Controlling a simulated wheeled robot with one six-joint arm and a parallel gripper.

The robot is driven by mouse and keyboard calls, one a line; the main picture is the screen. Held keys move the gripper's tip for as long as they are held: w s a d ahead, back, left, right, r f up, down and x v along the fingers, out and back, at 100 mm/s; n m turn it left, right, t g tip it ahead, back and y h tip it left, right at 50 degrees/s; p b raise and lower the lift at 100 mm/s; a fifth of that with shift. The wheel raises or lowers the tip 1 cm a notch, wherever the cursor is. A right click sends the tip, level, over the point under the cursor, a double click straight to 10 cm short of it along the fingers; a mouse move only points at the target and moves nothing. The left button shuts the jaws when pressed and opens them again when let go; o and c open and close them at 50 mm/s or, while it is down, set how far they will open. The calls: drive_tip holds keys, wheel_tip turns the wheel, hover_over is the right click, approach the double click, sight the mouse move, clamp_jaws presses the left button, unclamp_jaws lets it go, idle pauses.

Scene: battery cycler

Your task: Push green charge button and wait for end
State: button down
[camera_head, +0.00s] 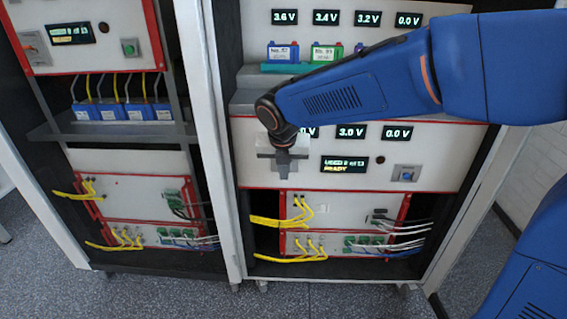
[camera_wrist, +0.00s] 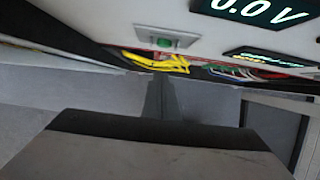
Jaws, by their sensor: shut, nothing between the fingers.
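The right cabinet's cycler panel (camera_head: 455,150) has a display (camera_head: 344,166) that reads "READY" in yellow under a line of white text.
A blue button (camera_head: 407,174) sits at the panel's right. Above, battery cells (camera_head: 283,53) stand in a teal holder under voltage displays (camera_head: 326,17). Yellow cables (camera_head: 278,221) hang from modules below. A second cabinet at left has its own green button (camera_head: 129,47) and display (camera_head: 70,32).

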drive_tip(key=shift+w+r, duration=0.15)
drive_tip(key=shift+w, duration=1.75)
